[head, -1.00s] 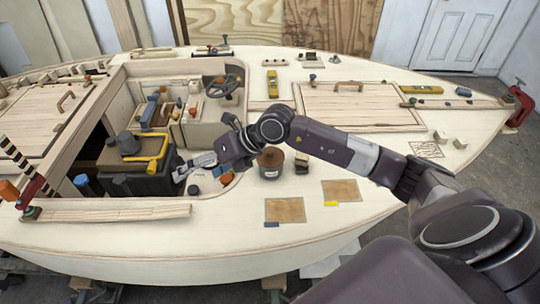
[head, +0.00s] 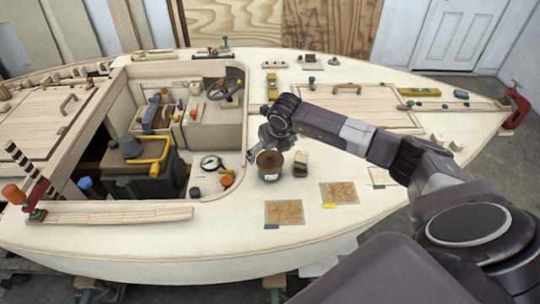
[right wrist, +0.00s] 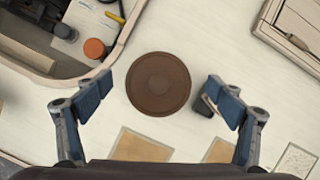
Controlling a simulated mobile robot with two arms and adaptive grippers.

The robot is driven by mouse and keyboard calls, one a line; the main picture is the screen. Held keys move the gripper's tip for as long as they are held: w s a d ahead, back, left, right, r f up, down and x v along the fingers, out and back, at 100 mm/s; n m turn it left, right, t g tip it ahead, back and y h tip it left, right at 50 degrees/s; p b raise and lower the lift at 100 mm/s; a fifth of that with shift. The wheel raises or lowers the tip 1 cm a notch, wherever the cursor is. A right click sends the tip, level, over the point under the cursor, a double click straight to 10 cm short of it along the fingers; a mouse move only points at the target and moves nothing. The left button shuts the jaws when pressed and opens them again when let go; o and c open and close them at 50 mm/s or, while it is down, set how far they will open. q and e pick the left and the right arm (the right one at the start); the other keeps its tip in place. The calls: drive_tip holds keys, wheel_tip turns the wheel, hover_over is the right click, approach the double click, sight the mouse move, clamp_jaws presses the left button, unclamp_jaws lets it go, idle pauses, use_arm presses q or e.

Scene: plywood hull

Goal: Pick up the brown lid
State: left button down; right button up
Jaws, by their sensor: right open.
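The brown lid (head: 269,157) is round and sits on top of a grey can (head: 270,175) on the pale plywood deck, right of the cockpit opening. In the right wrist view the lid (right wrist: 158,84) shows whole from above, between the two fingers and a little ahead of them. My right gripper (right wrist: 160,98) is open and empty, with its blue-padded fingers spread wider than the lid. In the head view my right gripper (head: 274,138) is just behind and above the lid, partly folded under the wrist. My left gripper is not in view.
A small dark block with a light top (head: 301,162) stands close right of the can, by the right finger in the wrist view. Two tan sandpaper sheets (head: 284,212) lie in front. An orange-topped item (head: 226,180) and a black engine box (head: 140,178) are to the left.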

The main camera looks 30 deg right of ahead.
drive_tip(key=shift+w+f, duration=0.2)
drive_tip(key=shift+f, duration=0.35)
drive_tip(key=c, duration=0.7)
drive_tip(key=shift+r, duration=0.15)
